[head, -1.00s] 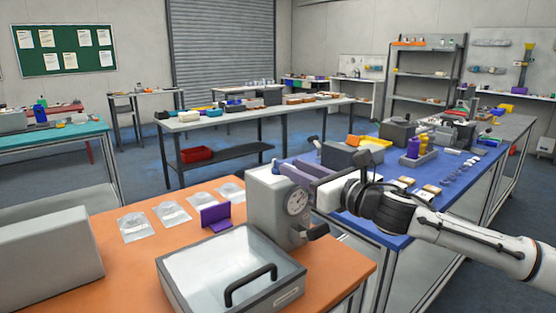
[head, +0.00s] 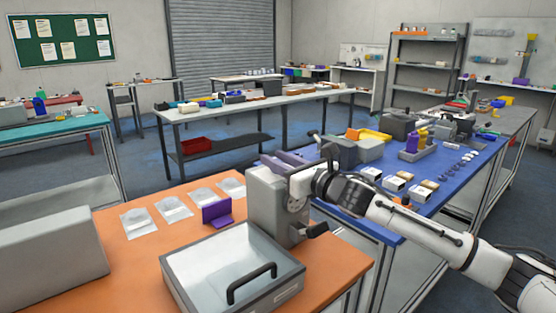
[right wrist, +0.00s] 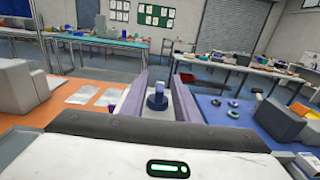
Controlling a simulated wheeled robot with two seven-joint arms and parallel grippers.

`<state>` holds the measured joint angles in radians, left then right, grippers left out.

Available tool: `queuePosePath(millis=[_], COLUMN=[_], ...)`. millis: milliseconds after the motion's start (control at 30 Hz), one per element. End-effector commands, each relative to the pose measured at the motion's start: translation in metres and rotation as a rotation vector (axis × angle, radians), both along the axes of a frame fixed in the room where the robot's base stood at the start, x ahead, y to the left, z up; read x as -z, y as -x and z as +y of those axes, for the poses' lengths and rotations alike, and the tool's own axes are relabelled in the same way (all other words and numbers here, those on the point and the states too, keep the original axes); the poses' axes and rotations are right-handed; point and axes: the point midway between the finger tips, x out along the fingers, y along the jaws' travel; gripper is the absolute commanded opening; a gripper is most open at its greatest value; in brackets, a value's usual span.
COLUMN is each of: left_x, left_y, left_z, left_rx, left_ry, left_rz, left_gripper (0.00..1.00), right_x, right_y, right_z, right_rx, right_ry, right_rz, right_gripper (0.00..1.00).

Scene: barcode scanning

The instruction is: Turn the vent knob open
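A grey upright housing (head: 268,205) with a gauge, partly hidden by my arm, stands at the right of the orange table. A black lever (head: 314,230) sticks out low on its right side. My right gripper (head: 283,160) is at the top of the housing. In the right wrist view a dark blue knob (right wrist: 157,99) stands between the two lavender fingers (right wrist: 158,104) with gaps on both sides, so the gripper is open around it. The knob is hidden in the head view. My left gripper does not show.
A grey tray with a black handle (head: 252,284) sits in front of the housing. Clear pouches (head: 174,209) and a purple stand (head: 217,213) lie to the left on the orange table. The blue table (head: 400,170) at right holds boxes and bottles.

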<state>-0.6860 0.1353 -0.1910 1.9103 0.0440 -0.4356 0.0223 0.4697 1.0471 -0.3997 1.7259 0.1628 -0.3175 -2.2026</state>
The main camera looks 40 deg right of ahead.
Motion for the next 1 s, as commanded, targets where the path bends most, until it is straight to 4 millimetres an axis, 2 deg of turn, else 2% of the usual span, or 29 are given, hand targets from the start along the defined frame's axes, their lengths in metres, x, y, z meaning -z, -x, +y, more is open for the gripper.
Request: queuePosePath(millis=[33, 200, 633, 1000], left_x=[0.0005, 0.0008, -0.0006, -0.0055], left_y=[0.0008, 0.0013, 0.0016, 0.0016], left_z=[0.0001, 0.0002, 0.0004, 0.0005], left_rx=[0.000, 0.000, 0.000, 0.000], left_ry=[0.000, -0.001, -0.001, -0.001], left_rz=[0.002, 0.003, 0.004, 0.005], left_gripper=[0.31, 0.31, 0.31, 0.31], right_x=[0.0000, 0.0000, -0.0007, -0.0026], right_y=[0.0001, 0.0003, 0.0004, -0.0002], right_z=[0.0000, -0.0001, 0.0015, 0.0030], right_rx=[0.000, 0.000, 0.056, 0.333], right_ry=[0.000, 0.000, -0.002, -0.005], right_rz=[0.000, 0.000, -0.001, -0.005], right_gripper=[0.26, 0.00, 0.00, 0.00])
